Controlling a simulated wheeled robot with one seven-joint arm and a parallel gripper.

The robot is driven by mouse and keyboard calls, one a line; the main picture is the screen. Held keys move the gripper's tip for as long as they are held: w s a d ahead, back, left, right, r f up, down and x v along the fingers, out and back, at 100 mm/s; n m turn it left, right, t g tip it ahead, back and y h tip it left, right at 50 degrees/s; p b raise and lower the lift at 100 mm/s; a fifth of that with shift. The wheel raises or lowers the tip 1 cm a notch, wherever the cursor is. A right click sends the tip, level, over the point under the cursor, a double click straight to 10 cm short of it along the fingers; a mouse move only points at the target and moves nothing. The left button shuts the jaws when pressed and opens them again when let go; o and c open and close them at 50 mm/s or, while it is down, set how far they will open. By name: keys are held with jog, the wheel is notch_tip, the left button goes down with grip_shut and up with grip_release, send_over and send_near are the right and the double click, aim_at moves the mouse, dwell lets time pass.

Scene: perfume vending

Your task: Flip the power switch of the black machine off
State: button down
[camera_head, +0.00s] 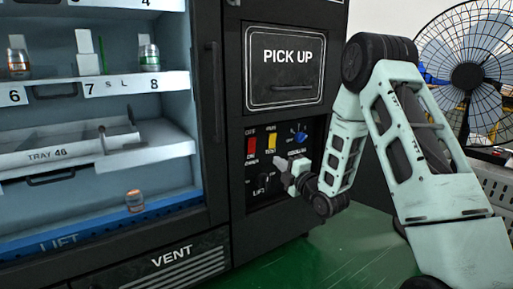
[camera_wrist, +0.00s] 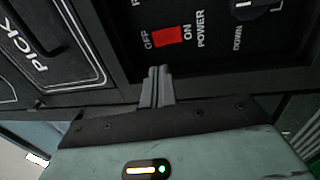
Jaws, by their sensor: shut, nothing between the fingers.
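The black machine (camera_head: 222,120) has a control panel low on its right part, under the PICK UP door. The red power switch (camera_head: 251,147) is at the panel's upper left. In the wrist view the red power switch (camera_wrist: 167,36) sits between the labels OFF and ON, beside the word POWER; which way it is tipped I cannot tell. My gripper (camera_head: 276,161) is in front of the panel, to the right of and slightly below the red switch. In the wrist view my gripper's fingers (camera_wrist: 157,72) are together and empty, their tips just below the switch in the picture, with no clear contact.
A yellow switch (camera_head: 271,143), a blue knob (camera_head: 300,137) and a black LIFT knob (camera_head: 262,184) share the panel. The PICK UP door (camera_head: 285,65) is above it. Glass-fronted shelves with bottles are at left. A fan (camera_head: 468,75) stands at right. Green floor is open in front.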

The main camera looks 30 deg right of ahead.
aim_at(252, 142)
jog(key=w+b, duration=0.1)
jog(key=w, duration=0.3)
jog(key=w+r+b, duration=0.1)
jog(key=w+b, duration=0.1)
jog(key=w, duration=0.2)
jog(key=w+b, duration=0.2)
jog(key=w, duration=0.2)
jog(key=shift+w+a+r, duration=0.15)
jog(key=shift+w+r, duration=0.3)
jog(key=shift+w, duration=0.25)
jog(key=shift+w+a+r+g+p, duration=0.25)
jog(key=shift+r+p, duration=0.2)
jog(key=shift+p, duration=0.35)
jog(key=shift+s+d+f+b, duration=0.1)
jog(key=shift+d+f+b, duration=0.05)
jog(key=shift+f+b, duration=0.2)
